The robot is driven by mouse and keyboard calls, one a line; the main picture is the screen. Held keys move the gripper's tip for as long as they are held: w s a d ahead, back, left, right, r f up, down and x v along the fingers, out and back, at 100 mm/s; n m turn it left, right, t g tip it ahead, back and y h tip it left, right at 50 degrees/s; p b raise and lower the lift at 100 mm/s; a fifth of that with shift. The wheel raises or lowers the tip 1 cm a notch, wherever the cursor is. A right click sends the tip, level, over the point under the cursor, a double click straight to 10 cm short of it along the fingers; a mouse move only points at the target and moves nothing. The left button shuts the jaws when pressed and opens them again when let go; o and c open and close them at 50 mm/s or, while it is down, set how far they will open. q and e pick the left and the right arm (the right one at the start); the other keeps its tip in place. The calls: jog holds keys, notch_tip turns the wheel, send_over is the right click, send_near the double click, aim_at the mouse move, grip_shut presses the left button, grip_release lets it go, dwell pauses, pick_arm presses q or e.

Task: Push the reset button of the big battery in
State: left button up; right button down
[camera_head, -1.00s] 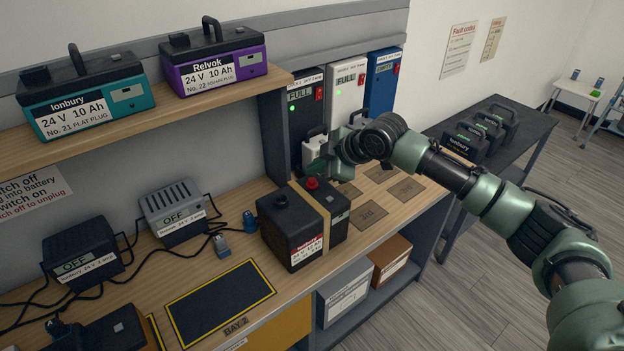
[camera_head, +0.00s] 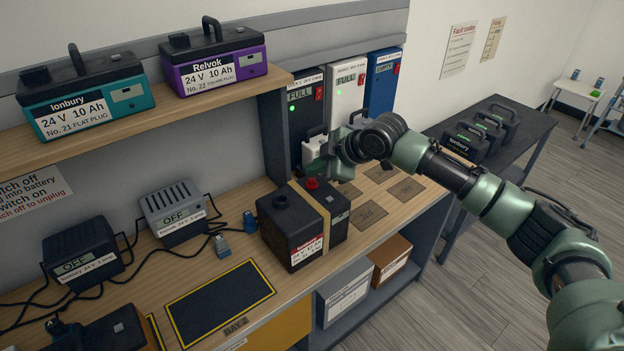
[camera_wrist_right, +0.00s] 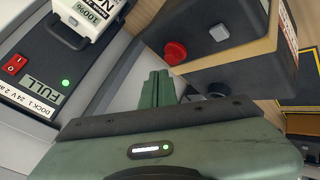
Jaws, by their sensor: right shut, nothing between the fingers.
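The big battery (camera_head: 290,236) is a black box with a tan band, standing upright on the wooden bench. Its red reset button (camera_head: 312,183) stands up from the top, and the button also shows in the right wrist view (camera_wrist_right: 175,53). My right gripper (camera_head: 317,167) is just behind the battery in the head view, partly hidden by its own wrist. In the right wrist view its green fingers (camera_wrist_right: 157,87) are shut and empty. They are close to the red button but appear apart from it. My left gripper is in neither view.
Wall docks (camera_head: 305,108) with red switches stand behind my right gripper. Two chargers (camera_head: 174,211) with cables are on the left of the bench. An empty yellow-edged bay mat (camera_head: 221,303) lies in front. Two batteries (camera_head: 88,94) stand on the shelf above.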

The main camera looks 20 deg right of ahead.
jog(key=shift+f, duration=0.4)
jog(key=shift+f, duration=0.75)
dwell(1.1)
jog(key=shift+r, duration=0.1)
jog(key=shift+r+p, duration=1.05)
jog(key=shift+p, duration=0.15)
notch_tip(320, 180, up, 5)
jog(key=p, duration=0.4)
jog(key=shift+p, duration=0.4)
